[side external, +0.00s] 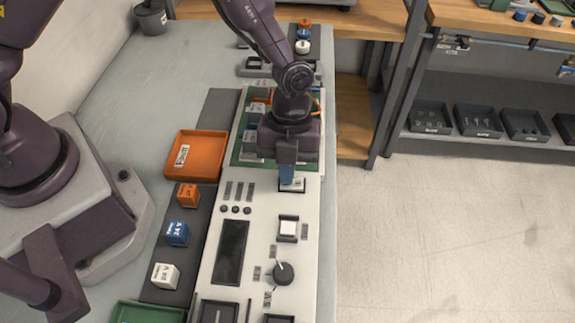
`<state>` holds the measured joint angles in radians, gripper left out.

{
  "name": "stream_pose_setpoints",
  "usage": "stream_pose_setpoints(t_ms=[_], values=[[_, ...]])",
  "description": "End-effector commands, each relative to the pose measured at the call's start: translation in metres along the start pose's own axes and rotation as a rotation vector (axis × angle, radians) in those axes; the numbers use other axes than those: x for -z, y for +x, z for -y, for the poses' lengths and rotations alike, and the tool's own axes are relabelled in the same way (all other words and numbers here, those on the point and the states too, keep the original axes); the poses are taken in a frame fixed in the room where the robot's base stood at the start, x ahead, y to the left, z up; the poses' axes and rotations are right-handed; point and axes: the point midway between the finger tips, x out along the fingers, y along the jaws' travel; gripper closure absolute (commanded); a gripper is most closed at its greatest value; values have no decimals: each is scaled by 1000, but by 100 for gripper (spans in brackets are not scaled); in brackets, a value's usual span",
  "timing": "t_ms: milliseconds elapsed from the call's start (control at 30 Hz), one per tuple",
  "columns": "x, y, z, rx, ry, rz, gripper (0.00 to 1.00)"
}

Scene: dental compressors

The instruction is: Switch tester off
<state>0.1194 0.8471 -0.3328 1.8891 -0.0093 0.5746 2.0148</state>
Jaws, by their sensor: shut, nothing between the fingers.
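The tester is a long white panel (258,215) on the grey bench, with a dark display (231,252), a white square button (288,228) and a black rotary knob (283,273). A rocker-type switch (292,185) sits at the panel's far end. My gripper (287,180) points down with its blue fingertips shut and empty, right at this switch. The fingertips partly cover the switch. I cannot tell whether they touch it or which way it is set.
A green board (240,153) lies behind the panel, partly under my arm. An orange tray (195,156) and orange, blue and white blocks (177,233) are at the left. A green tray (148,313) is at the front. A shelf with several dark bins (478,121) stands right.

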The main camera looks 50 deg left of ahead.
Motion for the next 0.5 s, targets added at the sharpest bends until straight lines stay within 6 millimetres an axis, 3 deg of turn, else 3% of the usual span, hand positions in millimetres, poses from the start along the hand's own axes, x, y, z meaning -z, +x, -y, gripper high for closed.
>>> stream_pose_setpoints(t_ms=[267, 500], values=[[-3, 8, -5, 1, -5, 0, 100], [-3, 6, 3, 2, -4, 2, 100]])
